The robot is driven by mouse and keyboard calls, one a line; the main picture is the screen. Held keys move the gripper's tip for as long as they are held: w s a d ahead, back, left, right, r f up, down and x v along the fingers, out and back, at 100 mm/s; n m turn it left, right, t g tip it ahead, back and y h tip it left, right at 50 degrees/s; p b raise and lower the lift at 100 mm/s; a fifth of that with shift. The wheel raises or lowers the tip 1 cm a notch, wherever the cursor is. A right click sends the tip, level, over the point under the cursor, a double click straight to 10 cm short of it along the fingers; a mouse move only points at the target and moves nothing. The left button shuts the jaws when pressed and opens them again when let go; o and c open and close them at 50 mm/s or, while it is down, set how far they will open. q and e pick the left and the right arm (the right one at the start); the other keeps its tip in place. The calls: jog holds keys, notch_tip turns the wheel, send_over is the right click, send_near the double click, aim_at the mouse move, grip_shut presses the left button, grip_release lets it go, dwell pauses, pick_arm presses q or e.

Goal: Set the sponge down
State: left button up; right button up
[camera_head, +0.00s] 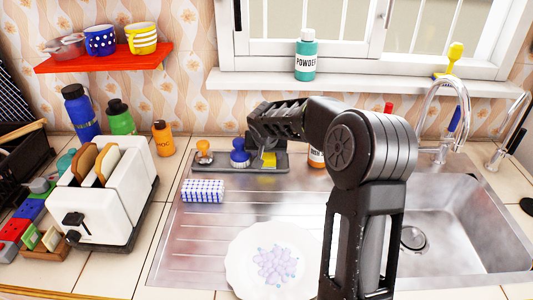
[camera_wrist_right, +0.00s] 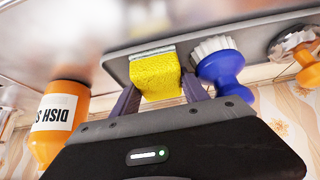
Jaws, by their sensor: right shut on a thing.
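The yellow sponge (camera_head: 268,160) is at the grey tray (camera_head: 222,168) behind the draining board. In the right wrist view the sponge (camera_wrist_right: 155,76) has a pale layer along its far edge and sits between the two fingers of my right gripper (camera_wrist_right: 159,92). My right gripper (camera_head: 264,148) is shut on the sponge, reaching down from above the tray. The sponge is over or on the tray's right part, beside a blue brush; I cannot tell whether it touches the tray floor. My left gripper is in neither view.
The blue brush (camera_head: 239,154) and an orange brush (camera_head: 204,153) stand in the tray, left of the sponge. An orange dish soap bottle (camera_wrist_right: 58,124) stands close on the other side. A white plate (camera_head: 250,262) and blue-patterned block (camera_head: 203,190) lie on the draining board, with bare metal between.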

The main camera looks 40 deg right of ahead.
jog(key=shift+f, duration=0.1)
jog(key=shift+f+b, duration=0.1)
jog(key=shift+b, duration=0.2)
jog(key=o, duration=0.9)
jog(key=shift+r+p, duration=0.3)
jog(key=shift+p, duration=0.1)
jog(key=b+v, duration=0.1)
jog(key=v, duration=1.1)
jog(key=shift+f, duration=0.15)
